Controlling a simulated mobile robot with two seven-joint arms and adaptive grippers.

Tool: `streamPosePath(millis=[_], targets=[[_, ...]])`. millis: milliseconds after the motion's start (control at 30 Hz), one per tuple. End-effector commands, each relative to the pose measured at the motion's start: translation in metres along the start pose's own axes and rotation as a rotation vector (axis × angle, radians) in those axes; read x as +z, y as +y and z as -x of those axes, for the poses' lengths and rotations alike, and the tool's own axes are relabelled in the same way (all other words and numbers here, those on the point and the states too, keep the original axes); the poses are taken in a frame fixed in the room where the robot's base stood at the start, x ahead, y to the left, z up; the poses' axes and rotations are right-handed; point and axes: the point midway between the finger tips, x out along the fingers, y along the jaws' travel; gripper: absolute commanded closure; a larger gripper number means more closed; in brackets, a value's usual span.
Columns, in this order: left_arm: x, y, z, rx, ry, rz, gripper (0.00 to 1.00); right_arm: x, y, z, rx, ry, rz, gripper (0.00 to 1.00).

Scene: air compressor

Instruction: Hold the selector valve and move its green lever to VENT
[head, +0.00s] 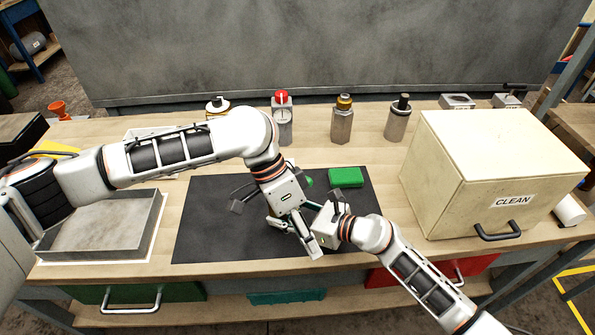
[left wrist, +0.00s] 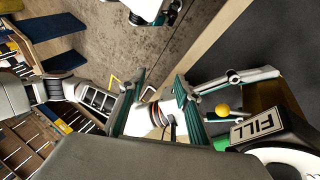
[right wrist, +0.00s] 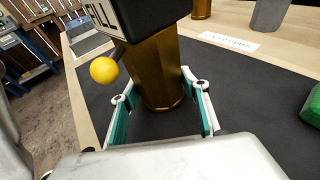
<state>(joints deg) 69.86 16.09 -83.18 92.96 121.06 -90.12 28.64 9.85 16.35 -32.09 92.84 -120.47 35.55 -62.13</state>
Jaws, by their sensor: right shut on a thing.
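The selector valve has a brass body (right wrist: 158,75) and a black head marked FILL, with a yellow ball knob (right wrist: 104,70) at its side. In the left wrist view its FILL label (left wrist: 262,126) is at the lower right, beside a green part (left wrist: 222,141), perhaps the lever. In the head view my arms mostly hide the valve; a small green bit (head: 309,181) shows. My right gripper (right wrist: 160,118) is shut on the brass body, one finger each side. My left gripper (left wrist: 165,108) is open beside the valve, nothing between its fingers. No VENT mark is visible.
The valve is over a black mat (head: 215,225). A green block (head: 346,177) lies right of it. A box marked CLEAN (head: 490,165) stands at the right and a grey tray (head: 95,228) at the left. Several bottle-like fittings (head: 342,122) line the back.

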Motion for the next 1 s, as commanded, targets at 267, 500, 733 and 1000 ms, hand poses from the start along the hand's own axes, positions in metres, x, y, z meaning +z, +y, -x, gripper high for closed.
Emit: streamPosePath(millis=[267,500,733,1000], targets=[[-0.033,-0.008,0.143,-0.247,-0.114,-0.434,0.67,0.000,0.000,0.000,0.000,0.001,-0.001,0.72],[-0.056,-0.006,0.199,-0.418,-0.295,-0.874,0.67,-0.001,0.000,0.000,0.000,0.001,-0.001,0.72],[-0.062,-0.009,0.206,-0.454,-0.354,-0.984,0.67,0.000,0.000,0.000,0.001,0.000,-0.001,0.72],[-0.057,-0.031,0.168,-0.449,-0.351,-0.982,0.67,0.000,0.001,0.000,0.001,0.000,-0.001,0.72]])
